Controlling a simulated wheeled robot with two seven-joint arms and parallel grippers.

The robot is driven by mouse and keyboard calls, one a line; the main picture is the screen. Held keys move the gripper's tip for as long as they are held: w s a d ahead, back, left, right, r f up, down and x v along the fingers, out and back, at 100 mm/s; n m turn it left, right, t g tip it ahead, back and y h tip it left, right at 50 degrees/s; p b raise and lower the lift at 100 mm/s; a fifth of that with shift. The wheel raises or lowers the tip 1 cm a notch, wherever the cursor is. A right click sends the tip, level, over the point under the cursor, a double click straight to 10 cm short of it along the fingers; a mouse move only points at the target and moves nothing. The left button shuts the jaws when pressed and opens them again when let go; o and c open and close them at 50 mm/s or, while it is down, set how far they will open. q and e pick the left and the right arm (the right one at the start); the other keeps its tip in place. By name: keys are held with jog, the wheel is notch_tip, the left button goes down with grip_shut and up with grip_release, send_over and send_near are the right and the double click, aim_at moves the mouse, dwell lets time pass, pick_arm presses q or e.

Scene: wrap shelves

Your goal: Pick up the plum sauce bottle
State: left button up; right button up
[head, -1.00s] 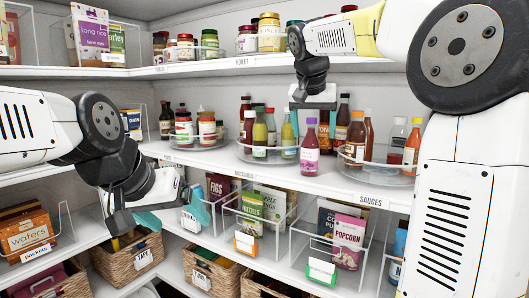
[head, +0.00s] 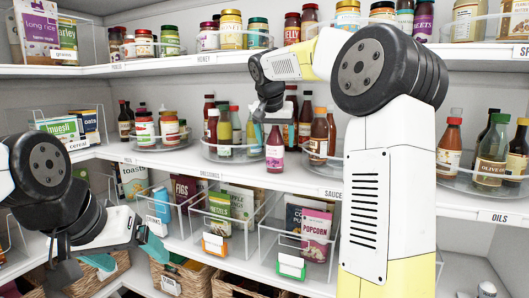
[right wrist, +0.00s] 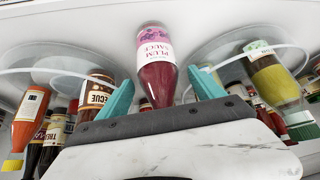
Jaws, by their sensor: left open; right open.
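The plum sauce bottle (head: 275,152), dark red with a purple label, stands upright at the front edge of the middle shelf, between two turntables. My right gripper (head: 274,128) is open at the bottle's upper part in the head view. In the right wrist view the plum sauce bottle (right wrist: 157,65) shows between the open teal fingers of my right gripper (right wrist: 162,94), with a gap on each side. Its cap is hidden there. My left gripper (head: 128,256) is open and empty, low at the left in front of the lower shelf, away from the bottle.
A clear turntable (head: 226,156) of sauces stands left of the bottle, and another with a barbecue bottle (right wrist: 97,90) is close by. An oils turntable (head: 461,181) is at the right. Clear bins with a popcorn packet (head: 316,232) stand on the shelf below.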

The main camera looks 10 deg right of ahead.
grip_shut()
jog(key=shift+r, duration=0.15)
